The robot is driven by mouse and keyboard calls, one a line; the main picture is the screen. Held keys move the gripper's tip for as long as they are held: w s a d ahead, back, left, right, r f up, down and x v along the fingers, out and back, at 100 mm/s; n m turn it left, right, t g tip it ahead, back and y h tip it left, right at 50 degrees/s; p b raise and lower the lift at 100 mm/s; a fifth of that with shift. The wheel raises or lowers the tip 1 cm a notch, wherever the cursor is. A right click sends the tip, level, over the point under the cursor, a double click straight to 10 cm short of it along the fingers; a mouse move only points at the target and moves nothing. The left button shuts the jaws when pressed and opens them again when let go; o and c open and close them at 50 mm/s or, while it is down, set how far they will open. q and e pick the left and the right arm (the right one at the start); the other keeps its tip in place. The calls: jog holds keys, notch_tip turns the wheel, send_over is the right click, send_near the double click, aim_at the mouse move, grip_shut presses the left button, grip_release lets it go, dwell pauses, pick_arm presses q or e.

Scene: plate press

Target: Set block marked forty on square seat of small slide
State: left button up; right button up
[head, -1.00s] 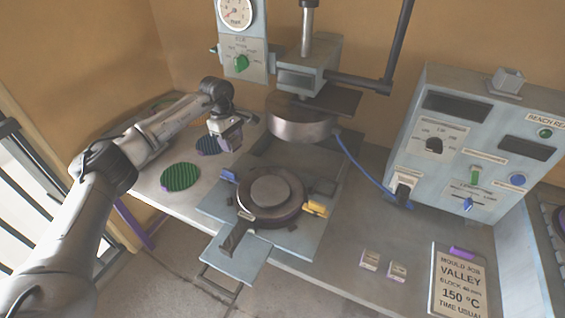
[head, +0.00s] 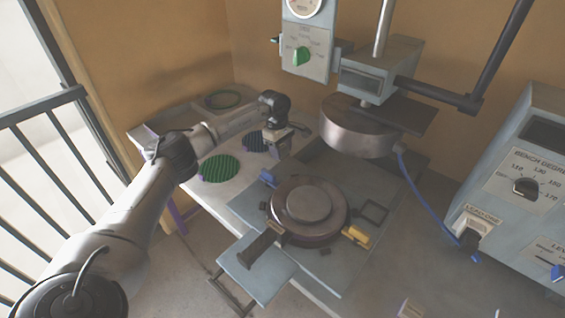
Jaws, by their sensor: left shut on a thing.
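My left gripper (head: 284,148) is over the back left of the bench, just right of a dark blue ribbed disc. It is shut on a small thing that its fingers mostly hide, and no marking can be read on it. A small pale block (head: 410,309) is cut off by the bottom edge, and its marking cannot be read. A small dark square frame (head: 374,212) lies on the press plate at the right of the round mould. I cannot tell whether it is the slide's square seat. My right gripper is not in view.
The round mould (head: 309,205) sits on the grey press plate, under the press head (head: 356,128). A green ribbed disc (head: 220,168) and the dark blue disc (head: 254,142) lie left of the plate. A blue cable (head: 418,190) runs to the control box (head: 520,190).

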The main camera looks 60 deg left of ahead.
pick_arm(q)
notch_tip(320, 180, down, 5)
jog(key=shift+r+b, duration=0.15)
jog(key=shift+b, duration=0.55)
jog(key=shift+w+r, duration=0.1)
jog(key=o, duration=1.1)
jog(key=shift+f, duration=0.2)
jog(key=shift+r, duration=0.15)
jog(key=r+p, duration=0.1)
jog(key=r, duration=0.2)
jog(key=a+r+p, duration=0.1)
jog(key=r, duration=0.3)
jog(key=r+p, duration=0.1)
jog(key=r, duration=0.2)
jog(key=shift+s+a+r+p, duration=0.2)
jog(key=shift+a+p, duration=0.1)
jog(key=shift+p, duration=0.05)
jog(key=shift+o, duration=0.5)
jog(key=shift+s+a+r, duration=0.1)
jog(key=shift+r, duration=0.7)
